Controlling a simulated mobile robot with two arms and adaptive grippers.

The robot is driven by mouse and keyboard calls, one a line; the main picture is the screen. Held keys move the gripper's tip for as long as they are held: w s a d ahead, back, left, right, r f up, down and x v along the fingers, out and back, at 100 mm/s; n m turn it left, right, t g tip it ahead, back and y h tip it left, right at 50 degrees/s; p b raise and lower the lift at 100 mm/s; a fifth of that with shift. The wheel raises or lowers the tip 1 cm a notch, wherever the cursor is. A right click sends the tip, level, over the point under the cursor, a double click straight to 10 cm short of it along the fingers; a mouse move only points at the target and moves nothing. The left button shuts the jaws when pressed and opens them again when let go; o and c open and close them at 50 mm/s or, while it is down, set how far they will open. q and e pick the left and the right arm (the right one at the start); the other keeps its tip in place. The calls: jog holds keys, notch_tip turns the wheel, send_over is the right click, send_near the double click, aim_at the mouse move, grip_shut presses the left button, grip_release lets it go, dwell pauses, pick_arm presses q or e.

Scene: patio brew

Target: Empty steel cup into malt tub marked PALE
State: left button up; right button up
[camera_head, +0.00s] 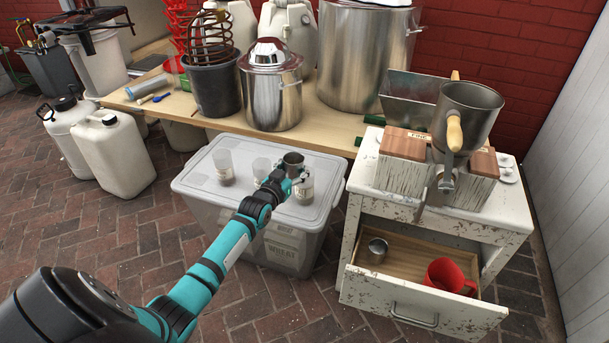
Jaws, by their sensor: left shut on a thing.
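My left gripper (290,179) is shut on a small dark steel cup (293,160), its open mouth facing mostly up. I cannot tell what is in the cup. It is over the lid of a large translucent storage bin (204,193). A clear tub (304,191) stands on the lid close beside and partly behind my gripper. Two more clear tubs, one at the left (224,168) and one in the middle (261,171), stand on the same lid. The left tub has some contents at its bottom. No PALE marking is readable. My right gripper is out of view.
A label reading WHEAT (283,254) shows inside the bin. A grain mill (467,112) stands on the white cabinet at right. Its open drawer holds another steel cup (377,250) and a red mug (448,275). A wooden table (335,131) with pots stands behind.

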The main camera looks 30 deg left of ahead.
pick_arm(q)
jog(key=a, duration=0.3)
jog(key=w+a+n+y, duration=0.1)
jog(key=a, duration=0.2)
jog(key=a+y, duration=0.1)
jog(key=a, duration=0.2)
jog(key=shift+w+a+r, duration=0.1)
jog(key=shift+w+r, duration=0.05)
jog(key=shift+r, duration=0.2)
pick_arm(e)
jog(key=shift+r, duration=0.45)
